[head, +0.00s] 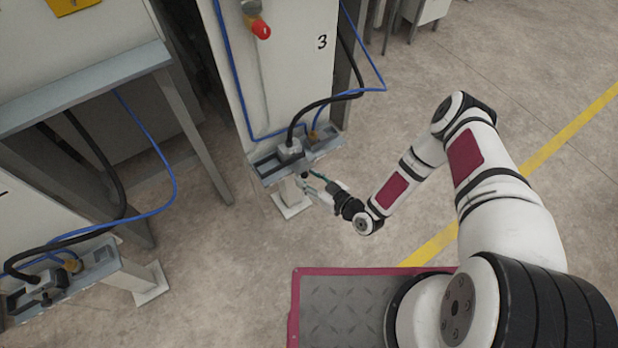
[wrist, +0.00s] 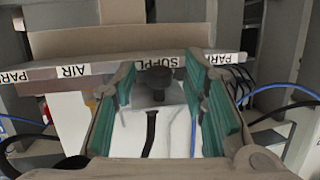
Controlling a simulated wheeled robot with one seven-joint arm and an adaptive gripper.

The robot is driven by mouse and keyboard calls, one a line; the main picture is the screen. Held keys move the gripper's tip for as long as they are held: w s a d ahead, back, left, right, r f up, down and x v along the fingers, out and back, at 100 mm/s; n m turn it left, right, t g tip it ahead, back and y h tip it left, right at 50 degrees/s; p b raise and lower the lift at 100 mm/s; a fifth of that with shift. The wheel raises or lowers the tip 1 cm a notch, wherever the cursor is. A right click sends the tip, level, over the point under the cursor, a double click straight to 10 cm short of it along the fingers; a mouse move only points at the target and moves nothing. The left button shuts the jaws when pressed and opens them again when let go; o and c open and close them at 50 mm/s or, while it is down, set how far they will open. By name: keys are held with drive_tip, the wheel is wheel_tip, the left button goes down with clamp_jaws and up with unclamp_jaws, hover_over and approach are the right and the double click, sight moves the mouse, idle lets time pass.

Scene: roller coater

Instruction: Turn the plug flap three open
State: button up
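The plug unit at the pillar marked 3 shows in the head view, with a grey plug (head: 289,150) seated on a grey bracket (head: 265,170) and a black cable rising from it. A small dark knob-like part (head: 304,175) sits at the bracket's front; I cannot tell for sure that it is the flap. My gripper (head: 308,181) is at this front side. In the wrist view, the teal pads of my gripper (wrist: 168,98) stand wide apart. A dark round part (wrist: 154,84) shows between them, with no clear contact. The flap's angle cannot be told.
The white pillar (head: 300,70) stands behind the bracket, with a red-tipped fitting (head: 260,28) above. Blue hoses and black cables hang nearby. A grey table (head: 90,85) and a similar plug unit (head: 42,288) are at left. The floor right of the pillar is mostly clear.

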drive_tip(key=v, duration=1.2)
idle(0.4)
